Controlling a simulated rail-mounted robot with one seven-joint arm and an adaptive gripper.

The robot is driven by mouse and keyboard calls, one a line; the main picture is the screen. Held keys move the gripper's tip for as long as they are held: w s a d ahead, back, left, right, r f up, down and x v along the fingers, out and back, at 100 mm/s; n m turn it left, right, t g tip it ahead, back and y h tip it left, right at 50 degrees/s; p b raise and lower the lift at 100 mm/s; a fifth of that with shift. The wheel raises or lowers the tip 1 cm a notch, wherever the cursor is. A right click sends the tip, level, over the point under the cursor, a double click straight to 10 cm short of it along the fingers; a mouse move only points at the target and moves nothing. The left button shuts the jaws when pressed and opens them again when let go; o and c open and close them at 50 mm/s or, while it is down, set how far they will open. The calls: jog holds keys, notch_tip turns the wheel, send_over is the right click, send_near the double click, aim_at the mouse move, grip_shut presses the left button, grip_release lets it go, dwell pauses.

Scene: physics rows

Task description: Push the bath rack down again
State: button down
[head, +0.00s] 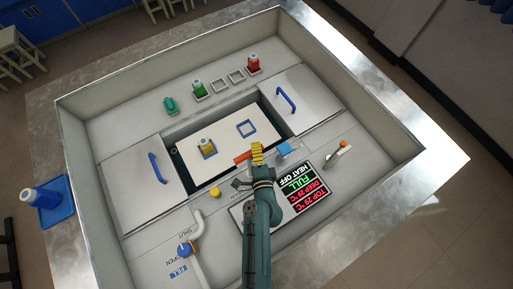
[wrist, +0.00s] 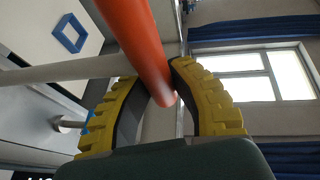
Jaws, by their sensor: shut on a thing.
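The bath rack (head: 190,137) is a pale plate with blue square outlines in the opening between two grey lids. One outline (head: 246,129) is empty. A yellow-topped item (head: 207,147) stands in the other. How deep the rack sits is hard to tell. My gripper (head: 257,153) is at the rack's near right edge, its yellow fingers shut on an orange handle (head: 242,158). In the wrist view, the orange handle (wrist: 140,40) runs between the yellow fingers (wrist: 165,105), with part of the rack plate (wrist: 40,25) at upper left. The handle's join to the rack is unclear.
Grey lids with blue handles (head: 158,168) (head: 287,100) flank the opening. A blue valve (head: 185,249), a blue block (head: 285,149) and an orange-tipped lever (head: 343,145) are nearby. High basin walls surround everything.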

notch_tip(320, 180, down, 9)
jog(key=b, duration=0.9)
jog(key=shift+r, duration=0.1)
jog(key=c, duration=0.9)
grip_release()
jog(key=v, duration=0.7)
jog(key=shift+s+r, duration=0.15)
jog(key=shift+s, duration=0.1)
jog(key=shift+r, duration=0.1)
